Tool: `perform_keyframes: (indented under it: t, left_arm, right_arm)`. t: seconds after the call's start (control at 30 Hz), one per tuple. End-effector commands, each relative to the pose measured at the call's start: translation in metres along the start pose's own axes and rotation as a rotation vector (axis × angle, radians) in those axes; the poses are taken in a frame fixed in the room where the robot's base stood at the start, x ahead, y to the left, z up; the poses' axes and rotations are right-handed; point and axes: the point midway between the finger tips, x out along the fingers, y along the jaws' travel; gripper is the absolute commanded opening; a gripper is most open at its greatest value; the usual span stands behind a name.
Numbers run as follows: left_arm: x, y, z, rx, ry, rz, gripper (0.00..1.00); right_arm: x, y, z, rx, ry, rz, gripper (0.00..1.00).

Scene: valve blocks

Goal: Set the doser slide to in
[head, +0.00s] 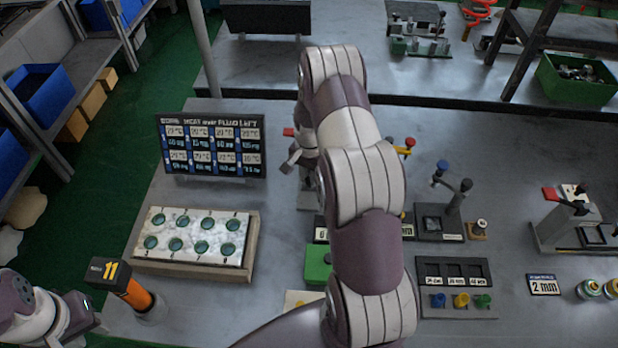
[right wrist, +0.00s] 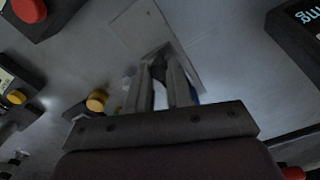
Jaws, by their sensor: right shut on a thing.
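My right gripper (head: 291,162) reaches down at the back middle of the bench, left of my own arm. In the right wrist view its fingers (right wrist: 166,85) are closed on a small dark knob (right wrist: 159,71) above a pale grey plate (right wrist: 150,28). This may be the doser slide's handle; the fingers hide most of it, and I cannot read the slide's position. In the head view my arm covers much of the fixture (head: 306,200) beneath the gripper. My left gripper (head: 88,312) is at the lower left, away from the fixtures; its fingers are not clear.
A dark display board (head: 211,146) and a tray of round green wells (head: 195,240) stand at left. An orange post marked 11 (head: 130,285) stands near my left gripper. A green box (head: 318,263), lever fixture (head: 440,222) and coloured-knob panel (head: 457,300) stand near my right arm.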

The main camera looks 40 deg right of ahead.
Motion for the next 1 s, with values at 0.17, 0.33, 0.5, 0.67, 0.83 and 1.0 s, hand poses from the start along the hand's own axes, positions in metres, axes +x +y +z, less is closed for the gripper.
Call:
perform_keyframes:
  t: [0.17,0.33,0.5,0.67,0.83,1.0]
  left_arm:
    - [-0.001,0.000,0.000,0.000,0.000,0.000,0.36]
    - [-0.001,0.000,0.000,0.000,0.000,0.000,0.36]
    - [-0.001,0.000,0.000,0.000,0.000,0.000,0.36]
    - [0.003,0.000,0.000,0.000,0.000,0.000,0.36]
    - [0.010,0.000,0.001,0.000,0.000,0.000,0.36]
    - [0.015,0.000,0.002,0.000,0.000,0.000,0.36]
  right_arm:
    - [-0.005,-0.003,-0.004,0.000,0.012,-0.009,0.00]
    - [-0.004,-0.003,-0.003,0.000,0.010,-0.007,0.46]
    - [-0.004,-0.002,-0.002,0.000,0.007,-0.005,0.46]
    - [-0.018,-0.002,-0.003,0.000,0.010,-0.007,0.46]
    - [-0.062,-0.003,-0.003,0.000,0.013,-0.010,0.46]
    - [-0.105,-0.002,-0.003,0.000,0.011,-0.008,0.46]
